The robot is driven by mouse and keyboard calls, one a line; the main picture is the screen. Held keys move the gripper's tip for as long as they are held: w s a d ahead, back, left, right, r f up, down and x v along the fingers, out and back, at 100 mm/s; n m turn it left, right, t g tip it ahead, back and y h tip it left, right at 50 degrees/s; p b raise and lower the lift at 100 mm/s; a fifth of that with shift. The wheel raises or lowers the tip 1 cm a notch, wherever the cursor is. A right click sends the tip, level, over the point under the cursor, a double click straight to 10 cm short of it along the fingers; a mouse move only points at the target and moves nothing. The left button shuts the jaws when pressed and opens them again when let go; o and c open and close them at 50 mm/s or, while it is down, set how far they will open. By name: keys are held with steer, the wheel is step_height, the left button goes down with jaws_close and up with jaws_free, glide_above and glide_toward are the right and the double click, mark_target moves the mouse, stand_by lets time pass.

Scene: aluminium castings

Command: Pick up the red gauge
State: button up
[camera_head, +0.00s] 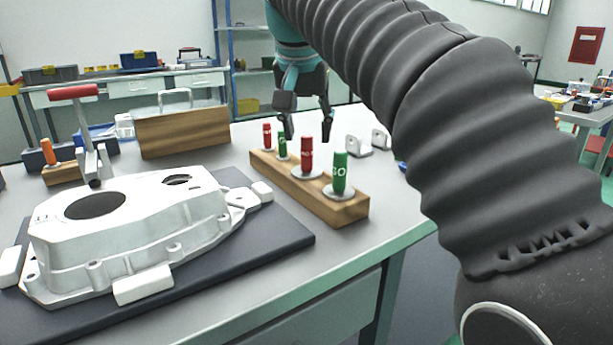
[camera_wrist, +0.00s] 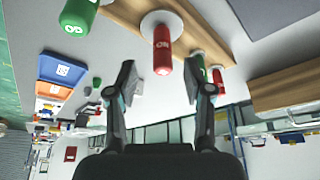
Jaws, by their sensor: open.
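The larger red gauge (camera_head: 307,152) stands upright on a round pale flange in the wooden block (camera_head: 349,207). A smaller red gauge (camera_head: 267,136) stands near the block's far end. My gripper (camera_head: 308,132) is open and empty, pointing down at the block, one fingertip appearing on each side of the larger red gauge's top. In the wrist view my gripper (camera_wrist: 160,80) has its fingers apart, with the larger red gauge (camera_wrist: 162,55) showing between and beyond the tips. I see no contact.
A large green gauge (camera_head: 340,172) and a small green one (camera_head: 282,147) flank the red gauge in the block. A white casting (camera_head: 140,240) lies on a dark mat (camera_head: 285,238) to the left. A wooden board (camera_head: 183,132) stands behind.

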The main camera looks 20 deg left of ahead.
mark_target(307, 163)
steer(key=shift+b+x, duration=0.7)
steer(key=shift+x, duration=2)
steer(key=shift+w+a+r, duration=0.15)
jaws_close()
